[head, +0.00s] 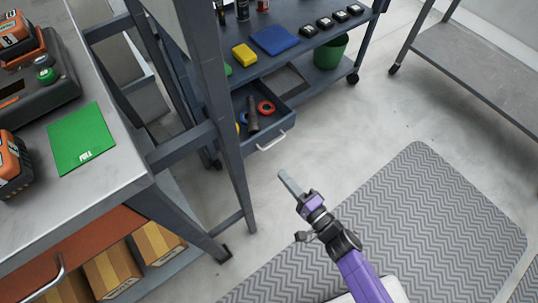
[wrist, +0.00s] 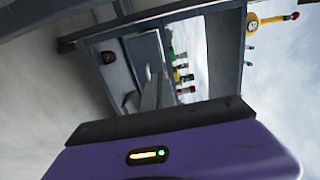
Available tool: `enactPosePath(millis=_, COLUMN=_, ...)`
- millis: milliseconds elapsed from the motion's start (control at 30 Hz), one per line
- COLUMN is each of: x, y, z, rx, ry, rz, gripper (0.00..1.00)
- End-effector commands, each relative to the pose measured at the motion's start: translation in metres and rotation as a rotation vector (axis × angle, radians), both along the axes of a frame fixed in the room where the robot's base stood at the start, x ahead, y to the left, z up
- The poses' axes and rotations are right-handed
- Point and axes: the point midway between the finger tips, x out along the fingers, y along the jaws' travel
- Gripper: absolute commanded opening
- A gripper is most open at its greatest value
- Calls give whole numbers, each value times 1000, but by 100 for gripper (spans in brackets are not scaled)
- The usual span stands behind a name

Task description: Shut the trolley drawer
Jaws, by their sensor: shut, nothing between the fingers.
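The trolley (head: 318,47) is dark blue-grey and stands at the top middle of the head view. Its drawer (head: 286,121) is pulled out, with a pale bar handle (head: 271,141) on its front. Inside lie a red ring (head: 266,107), a dark cylindrical tool (head: 252,114) and something blue and yellow. My gripper (head: 284,175) is shut and empty, its fingers a short way in front of the handle and apart from it in the picture. In the wrist view the shut fingers (wrist: 158,90) point towards the trolley, seen turned on its side; the handle is not clear there.
A workbench (head: 120,170) with a green sheet (head: 82,139) and orange batteries fills the left; its leg stands close to the drawer. A grey mat (head: 430,215) covers the floor right. Another table (head: 490,75) stands top right.

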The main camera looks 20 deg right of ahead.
Motion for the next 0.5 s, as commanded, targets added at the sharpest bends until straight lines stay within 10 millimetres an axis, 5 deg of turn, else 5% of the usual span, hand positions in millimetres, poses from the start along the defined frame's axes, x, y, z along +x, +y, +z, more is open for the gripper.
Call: enactPosePath(millis=500, x=86, y=28, z=-3, rx=-2, ry=-5, rz=-1, gripper=0)
